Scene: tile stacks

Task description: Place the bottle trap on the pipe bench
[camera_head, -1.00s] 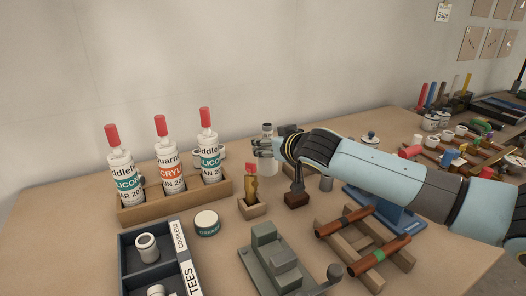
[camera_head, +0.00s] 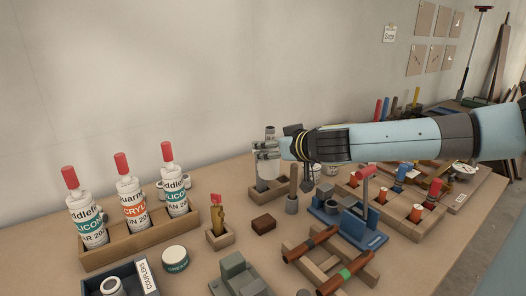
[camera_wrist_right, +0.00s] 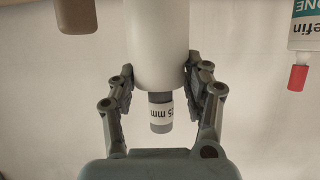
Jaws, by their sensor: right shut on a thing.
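The bottle trap (camera_wrist_right: 158,50) is a white cylinder with a grey end piece labelled 25 mm in the right wrist view. My right gripper (camera_wrist_right: 160,92) is shut on it, one finger on each side. In the head view, my right gripper (camera_head: 267,150) holds it above the back of the bench; the trap's grey top (camera_head: 270,132) shows above the fingers, and the rest is partly hidden. What looks like the pipe bench, a wooden frame (camera_head: 309,270) with copper pipes across it, lies in front and to the right, apart from the trap. My left gripper is out of view.
A wooden rack (camera_head: 110,256) of red-capped tubes stands at left. Near the frame are a blue stand (camera_head: 345,234), a brown block (camera_head: 263,223), a wooden holder (camera_head: 220,238) and a grey fixture (camera_head: 240,275). More parts crowd the right.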

